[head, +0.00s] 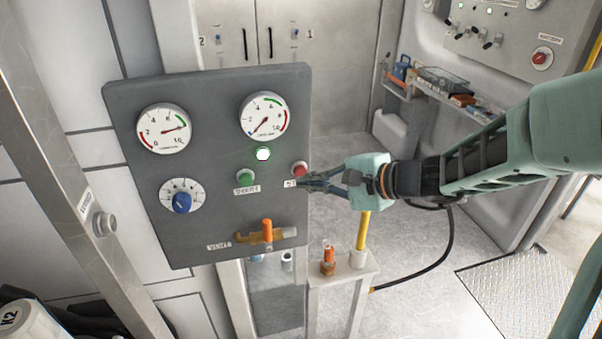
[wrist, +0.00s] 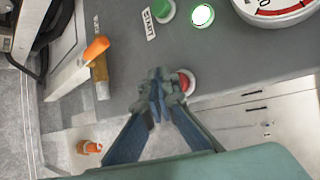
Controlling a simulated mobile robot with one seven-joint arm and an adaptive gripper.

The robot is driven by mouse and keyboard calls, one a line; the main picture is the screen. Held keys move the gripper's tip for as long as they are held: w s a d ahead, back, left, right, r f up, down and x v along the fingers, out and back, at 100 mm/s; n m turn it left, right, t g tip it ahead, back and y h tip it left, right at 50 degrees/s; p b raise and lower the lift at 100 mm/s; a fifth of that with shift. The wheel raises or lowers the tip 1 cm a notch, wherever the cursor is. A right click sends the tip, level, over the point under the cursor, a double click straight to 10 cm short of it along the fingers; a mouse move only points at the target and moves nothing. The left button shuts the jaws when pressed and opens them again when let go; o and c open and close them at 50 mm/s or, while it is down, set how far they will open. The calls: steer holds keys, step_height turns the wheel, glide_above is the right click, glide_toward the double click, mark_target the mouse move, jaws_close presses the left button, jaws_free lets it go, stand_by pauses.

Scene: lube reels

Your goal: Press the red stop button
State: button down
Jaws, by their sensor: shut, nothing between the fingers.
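The red stop button (head: 299,169) sits at the right edge of the dark grey panel (head: 140,100), to the right of the green button (head: 245,177). In the wrist view the red button (wrist: 186,82) shows just beside my fingertips, partly covered by them. My gripper (head: 306,182) is shut and empty, with its tips at the panel's right edge, just below the red button in the head view. In the wrist view the gripper (wrist: 160,86) tips overlap the button's edge. I cannot tell whether they touch it.
The panel also carries two gauges (head: 164,128), a lit white-green lamp (head: 263,154), a blue knob (head: 182,202) and an orange-handled valve (head: 267,230). A post with a yellow pipe (head: 363,230) stands below my gripper. Another red knob (head: 541,58) is on the far cabinet.

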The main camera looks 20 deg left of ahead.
steer(key=shift+w, duration=0.1)
stand_by(0.3)
steer(key=shift+w+a+b, duration=0.2)
steer(key=shift+w+b, duration=0.1)
steer(key=shift+w+a, duration=0.25)
steer(key=shift+w, duration=0.15)
stand_by(0.7)
stand_by(0.4)
steer(key=shift+s+d+b, duration=0.5)
steer(key=shift+s+b, duration=0.15)
steer(key=shift+s, duration=0.1)
steer(key=s+d, duration=0.1)
steer(key=s+b, duration=0.1)
steer(key=s, duration=0.1)
steer(key=s+d, duration=0.1)
steer(key=shift+s+d, duration=0.15)
steer(key=shift+d, duration=0.15)
stand_by(0.4)
